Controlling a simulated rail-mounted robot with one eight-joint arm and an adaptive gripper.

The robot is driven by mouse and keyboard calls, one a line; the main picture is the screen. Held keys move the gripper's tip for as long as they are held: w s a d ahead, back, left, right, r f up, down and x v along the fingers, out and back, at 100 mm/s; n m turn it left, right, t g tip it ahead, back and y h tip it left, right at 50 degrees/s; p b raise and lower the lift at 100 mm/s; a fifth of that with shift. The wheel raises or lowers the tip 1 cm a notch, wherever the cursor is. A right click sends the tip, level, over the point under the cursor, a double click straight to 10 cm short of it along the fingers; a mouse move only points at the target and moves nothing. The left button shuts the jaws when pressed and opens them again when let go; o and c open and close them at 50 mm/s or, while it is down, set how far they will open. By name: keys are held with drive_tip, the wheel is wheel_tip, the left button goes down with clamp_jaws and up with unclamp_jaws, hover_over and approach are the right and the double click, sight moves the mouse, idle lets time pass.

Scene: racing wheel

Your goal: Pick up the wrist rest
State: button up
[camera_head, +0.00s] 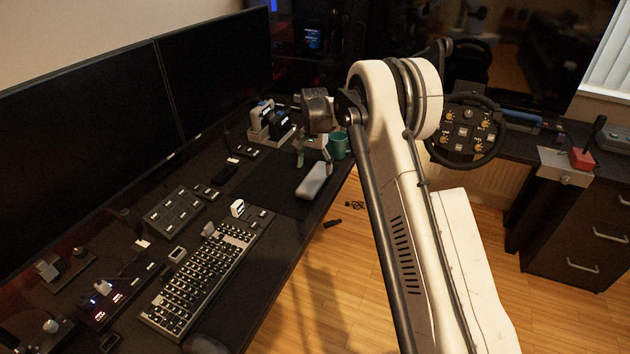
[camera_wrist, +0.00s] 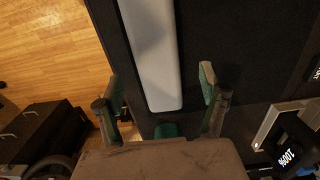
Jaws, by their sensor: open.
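The wrist rest (camera_head: 313,180) is a light grey, rounded bar lying on the black desk mat near the desk's front edge. In the wrist view the wrist rest (camera_wrist: 153,50) runs from the top edge down to a rounded end between the fingers. My gripper (camera_head: 315,152) is at the far end of the wrist rest in the head view. In the wrist view my gripper (camera_wrist: 160,88) is open, with one green-padded finger on each side of the bar and a gap on both sides. I cannot tell the exact height of the fingers above the mat.
A keyboard (camera_head: 198,280) lies nearer on the desk. The monitors (camera_head: 215,70) line the back. Wooden floor lies past the desk edge.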

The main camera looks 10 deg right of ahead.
sight(315, 176)
drive_tip(key=f, duration=0.4)
drive_tip(key=shift+s+d+f, duration=0.1)
drive_tip(key=shift+s+f, duration=0.1)
drive_tip(key=shift+f, duration=0.2)
drive_tip(key=c, duration=1.5)
drive_tip(key=shift+o, duration=0.2)
drive_tip(key=shift+r, duration=0.1)
